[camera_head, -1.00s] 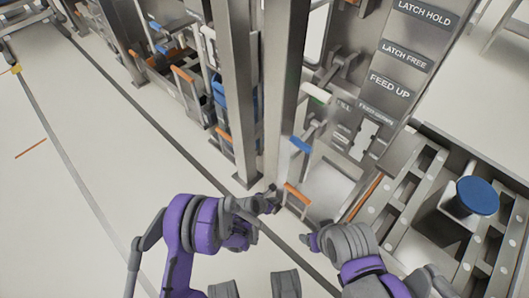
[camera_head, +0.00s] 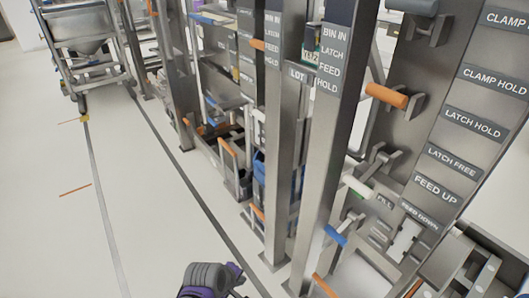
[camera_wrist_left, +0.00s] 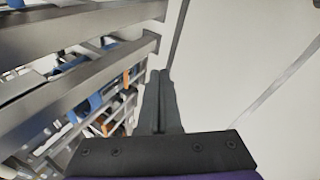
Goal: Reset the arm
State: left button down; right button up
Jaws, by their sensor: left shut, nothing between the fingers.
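My left arm (camera_head: 205,280), purple and grey, shows only at the bottom edge of the head view, left of the steel posts. In the left wrist view my left gripper (camera_wrist_left: 160,76) has its two dark fingers together with nothing between them. The fingers are over pale floor, beside a steel rack on the left. My right arm and gripper are out of both views.
A steel post (camera_head: 325,150) and a panel with labels (camera_head: 465,125) stand at the right. An orange handle (camera_head: 387,96) and a blue handle (camera_head: 335,236) stick out there. A wheeled bin cart (camera_head: 85,45) is at the back left. The floor (camera_head: 50,230) at left is clear.

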pick_arm(q)
jog(key=s+a+r+m+y, duration=0.1)
jog(key=s+a+r+m, duration=0.1)
jog(key=s+a+m, duration=0.55)
jog(key=s+a+r+m+y, duration=0.2)
jog(key=s+a+r+m, duration=0.15)
jog(key=s, duration=0.65)
notch_tip(320, 180, up, 24)
jog(key=w+p, duration=0.1)
jog(key=p, duration=2.1)
jog(key=shift+w+r+t, duration=0.2)
jog(key=shift+r+t, duration=0.05)
jog(key=shift+t, duration=0.05)
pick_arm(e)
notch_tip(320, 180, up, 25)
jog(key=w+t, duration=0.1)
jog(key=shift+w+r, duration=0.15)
